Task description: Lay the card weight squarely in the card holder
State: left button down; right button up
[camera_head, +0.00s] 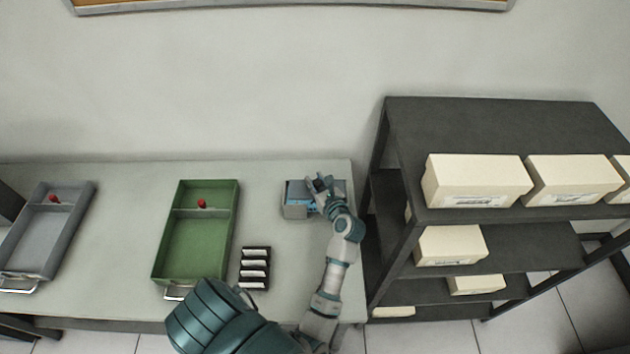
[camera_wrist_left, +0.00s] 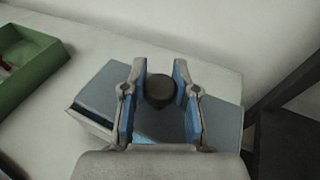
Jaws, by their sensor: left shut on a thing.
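The card holder (camera_head: 295,211) is a small grey box at the right end of the table. My left gripper (camera_head: 320,185) is over it and hides part of it. In the left wrist view my left gripper (camera_wrist_left: 158,95) is shut on the dark round knob of the card weight (camera_wrist_left: 160,92), with a finger on each side. Grey-blue flat surfaces show on both sides below the fingers, and a bit of bright blue shows beneath. I cannot tell whether the weight rests fully in the holder or is squarely aligned. My right gripper is not in view.
A green tray (camera_head: 163,272) with a red knob stands left of the holder. A grey tray (camera_head: 85,205) stands farther left. Several dark, white-labelled items (camera_head: 255,268) lie beside the green tray. A dark shelf (camera_head: 490,120) with cream boxes stands close on the right.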

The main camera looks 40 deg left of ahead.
aim_at(315, 187)
pick_arm(q)
jog(key=shift+d+r, duration=0.2)
jog(key=shift+d, duration=0.3)
jog(key=shift+a, duration=0.15)
jog(key=shift+a+f, duration=0.15)
jog(key=shift+a, duration=0.35)
jog(key=shift+a+f, duration=0.15)
jog(key=shift+a, duration=0.4)
jog(key=shift+d, duration=0.2)
jog(key=shift+a, duration=0.2)
jog(key=shift+f, duration=0.4)
jog(key=shift+d+f+b, duration=0.2)
jog(key=shift+f+b, duration=0.4)
jog(key=shift+d+f+b, duration=0.2)
jog(key=shift+f+b, duration=0.4)
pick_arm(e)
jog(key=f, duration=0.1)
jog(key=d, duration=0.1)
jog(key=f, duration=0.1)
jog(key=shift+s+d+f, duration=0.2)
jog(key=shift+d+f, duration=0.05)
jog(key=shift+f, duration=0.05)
pick_arm(q)
jog(key=c, duration=0.8)
grip_release()
jog(key=shift+a, duration=0.1)
